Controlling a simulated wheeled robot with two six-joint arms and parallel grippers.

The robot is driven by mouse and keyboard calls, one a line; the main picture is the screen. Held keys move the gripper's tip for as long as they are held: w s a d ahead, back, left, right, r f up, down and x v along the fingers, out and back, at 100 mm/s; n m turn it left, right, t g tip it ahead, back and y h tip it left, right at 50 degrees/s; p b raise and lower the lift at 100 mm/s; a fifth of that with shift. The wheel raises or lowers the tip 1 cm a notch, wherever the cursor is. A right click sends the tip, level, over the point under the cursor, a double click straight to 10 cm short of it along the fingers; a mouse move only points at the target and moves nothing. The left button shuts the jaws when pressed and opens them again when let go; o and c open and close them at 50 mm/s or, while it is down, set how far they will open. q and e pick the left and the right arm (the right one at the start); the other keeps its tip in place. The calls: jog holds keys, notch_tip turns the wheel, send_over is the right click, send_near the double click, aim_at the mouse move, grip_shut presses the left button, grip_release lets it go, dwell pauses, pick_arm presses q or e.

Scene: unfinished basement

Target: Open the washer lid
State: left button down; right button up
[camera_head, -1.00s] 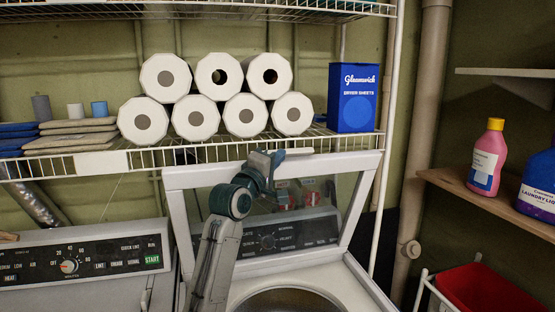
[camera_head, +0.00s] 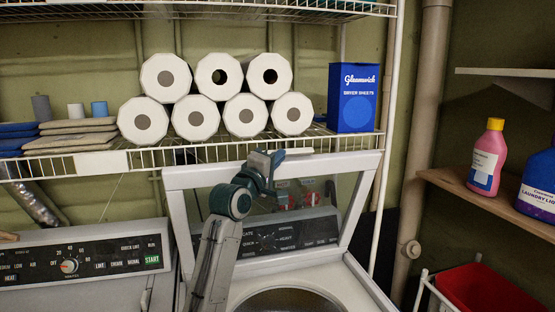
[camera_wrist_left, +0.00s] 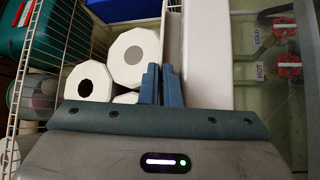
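The washer lid (camera_head: 345,162) stands raised and leans back against the wire shelf, with its glass panel facing me. The washer (camera_head: 362,285) below it shows its round tub opening at the bottom of the head view. My left gripper (camera_head: 266,160) is at the lid's top edge. In the left wrist view its two blue fingers (camera_wrist_left: 162,86) are close together with nothing seen between them, beside the white lid rim (camera_wrist_left: 208,65). Whether they touch the rim is not clear. My right gripper is not in view.
A wire shelf (camera_head: 250,150) behind the lid holds several paper rolls (camera_head: 219,76) and a blue dryer sheets box (camera_head: 353,98). A dryer panel (camera_head: 85,262) is at left. A pink bottle (camera_head: 487,158) stands on the right shelf, above a red bin (camera_head: 480,290).

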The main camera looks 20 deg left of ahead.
pick_arm(q)
jog(key=shift+s+d+f, duration=0.1)
jog(key=shift+s+f, duration=0.05)
jog(key=shift+f, duration=0.05)
jog(key=s+d+f+m+t+h+b, duration=0.1)
jog(key=s+d+f+m+b, duration=0.1)
jog(key=s+d+f+b, duration=0.1)
jog(key=s+d, duration=0.1)
jog(key=s, duration=0.1)
jog(key=shift+s+f+b, duration=0.2)
jog(key=shift+s+b, duration=0.1)
jog(key=shift+s, duration=0.1)
jog(key=c, duration=1.9)
grip_release()
jog(key=shift+a, duration=0.1)
jog(key=shift+b+v, duration=2)
jog(key=shift+v, duration=3.4)
